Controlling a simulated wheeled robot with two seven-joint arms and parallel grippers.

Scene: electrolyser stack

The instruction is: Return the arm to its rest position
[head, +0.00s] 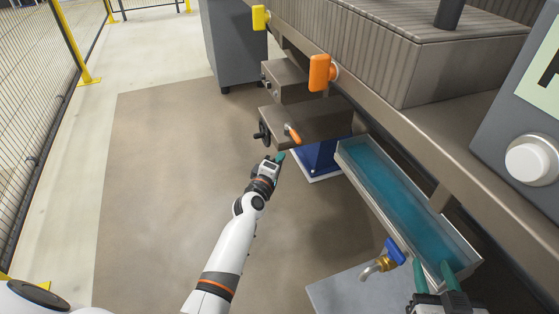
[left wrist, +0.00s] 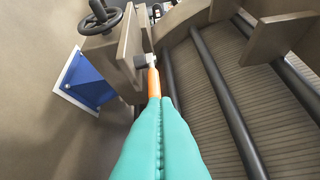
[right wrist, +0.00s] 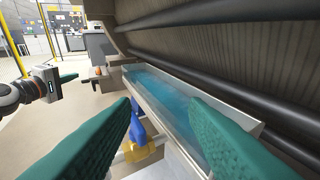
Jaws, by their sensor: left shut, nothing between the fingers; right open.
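My left arm (head: 222,255) reaches forward over the floor. My left gripper (head: 279,157) is shut and empty, just below the orange lever (head: 292,133) on a brown box (head: 318,120) with a black handwheel. In the left wrist view its teal fingers (left wrist: 160,105) are pressed together, with the orange lever (left wrist: 153,82) directly beyond their tips; I cannot tell whether they touch. My right gripper (head: 436,270) is open at the lower right, by the near end of the tray. In the right wrist view its fingers (right wrist: 165,108) stand wide apart with nothing between them.
A metal tray (head: 358,178) with blue-green liquid runs below the stack frame (head: 405,105). A brass tap (head: 383,263) with a blue handle is beside it. A blue block (head: 322,156) stands under the box. Open floor (head: 160,190) lies left, up to a mesh fence (head: 35,100).

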